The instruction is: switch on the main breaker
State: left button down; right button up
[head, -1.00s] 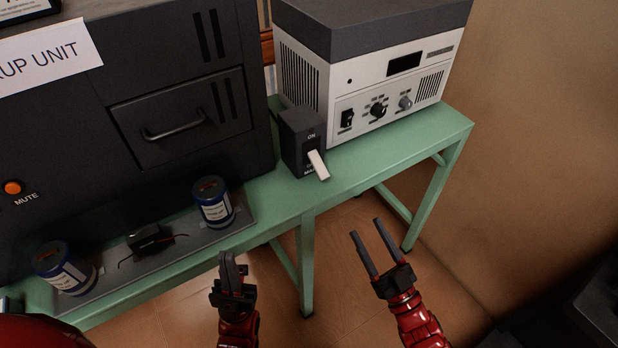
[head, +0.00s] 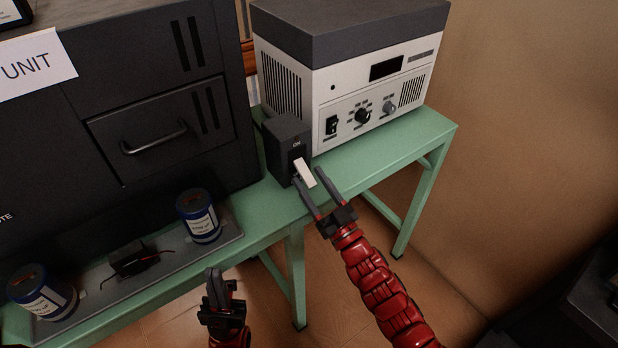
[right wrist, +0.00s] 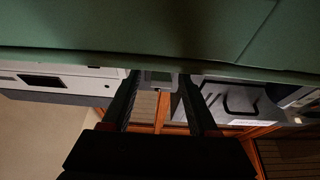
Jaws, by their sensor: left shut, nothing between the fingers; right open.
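The main breaker (head: 283,135) is a dark box on the green table, with ON lettered near the top of its face. Its white lever (head: 304,171) slants down and outward. My right gripper (head: 308,177) is open at the lever, its fingertips appearing on either side of the lever's lower end. I cannot tell whether they touch it. In the right wrist view, a pale grey shape (right wrist: 158,77) shows between the open fingers, probably the breaker or lever. My left gripper (head: 220,278) is shut and empty in front of the table's edge. Lettering below the lever is hidden.
A white-fronted power unit (head: 345,90) with knobs stands right behind the breaker. A large dark cabinet (head: 130,90) stands left. Blue cans (head: 200,217) and a small dark part with wires (head: 133,258) lie on a grey tray (head: 178,262). Table (head: 350,172) is clear right of the breaker.

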jog(key=shift+w+a+r, duration=0.25)
jog(key=shift+w+a, duration=0.1)
jog(key=shift+w, duration=0.05)
grip_shut()
dwell(1.3)
